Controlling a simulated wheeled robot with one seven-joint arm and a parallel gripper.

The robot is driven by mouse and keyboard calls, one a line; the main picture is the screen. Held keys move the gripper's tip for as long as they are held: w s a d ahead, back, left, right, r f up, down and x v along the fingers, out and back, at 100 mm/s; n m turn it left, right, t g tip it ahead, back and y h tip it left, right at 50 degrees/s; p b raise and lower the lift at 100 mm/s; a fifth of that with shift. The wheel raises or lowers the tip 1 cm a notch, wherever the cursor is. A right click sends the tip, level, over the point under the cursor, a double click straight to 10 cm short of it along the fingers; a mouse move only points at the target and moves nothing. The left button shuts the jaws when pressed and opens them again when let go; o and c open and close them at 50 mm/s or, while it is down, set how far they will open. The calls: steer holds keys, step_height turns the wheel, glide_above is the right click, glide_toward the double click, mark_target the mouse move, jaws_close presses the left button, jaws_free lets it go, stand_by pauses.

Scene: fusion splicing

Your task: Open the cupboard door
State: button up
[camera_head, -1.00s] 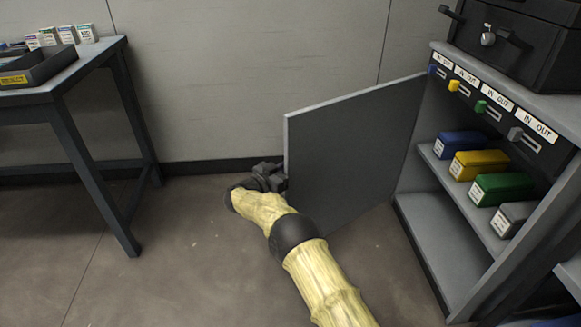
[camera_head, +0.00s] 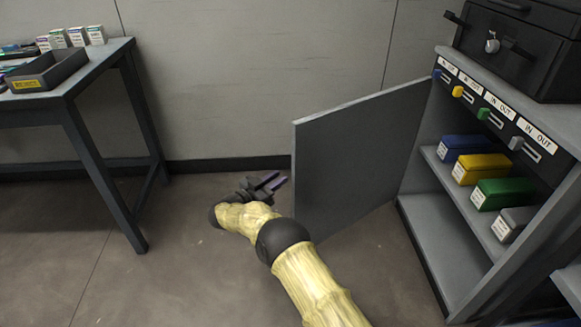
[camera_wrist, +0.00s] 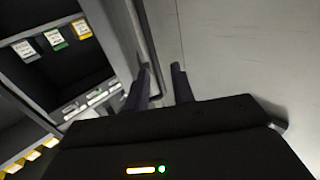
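The grey cupboard door (camera_head: 355,155) stands swung wide open, hinged at the left side of the cupboard (camera_head: 440,245). No handle shows on the side of the door facing the head camera. My gripper (camera_head: 273,182) is low, just left of the door's free edge, with a small gap to it. Its two fingers are spread with nothing seen between them. The wrist view shows the fingers (camera_wrist: 163,82) apart, with the open cupboard on the left and the pale wall on the right.
The cupboard shelf holds blue, yellow, green (camera_head: 502,192) and grey boxes under IN/OUT labels. A black case (camera_head: 515,45) sits on top. A table (camera_head: 90,75) with a dark tray (camera_head: 45,72) and small cartons stands at left.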

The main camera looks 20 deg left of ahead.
steer(key=p+v, duration=0.3)
steer(key=v, duration=0.6)
steer(key=shift+s, duration=0.1)
